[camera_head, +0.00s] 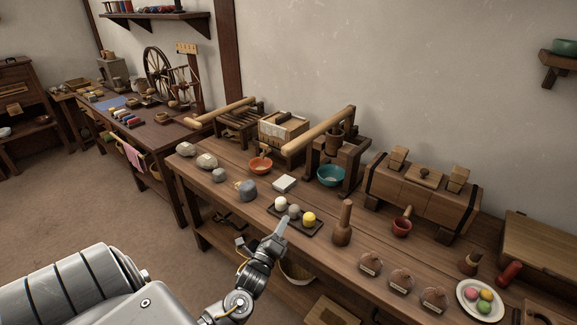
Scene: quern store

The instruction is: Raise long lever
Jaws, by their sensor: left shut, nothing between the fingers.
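A long pale wooden lever (318,131) belongs to a dark wooden press frame (345,160) on the workbench. It slopes down to the left, its near end low over the bench. A second, similar wooden lever (222,112) rests at a slatted frame farther left; I cannot tell which one the task names. My left gripper (281,227) is shut and empty. It shows in front of the dark tray, below and apart from both levers. My right gripper is not in view.
A teal bowl (331,175) sits under the press and an orange bowl (260,165) to its left. A dark tray (306,232) holds small round pieces. A wooden pestle (343,224), a wooden chest (422,192) and a plate (462,291) of coloured balls stand to the right.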

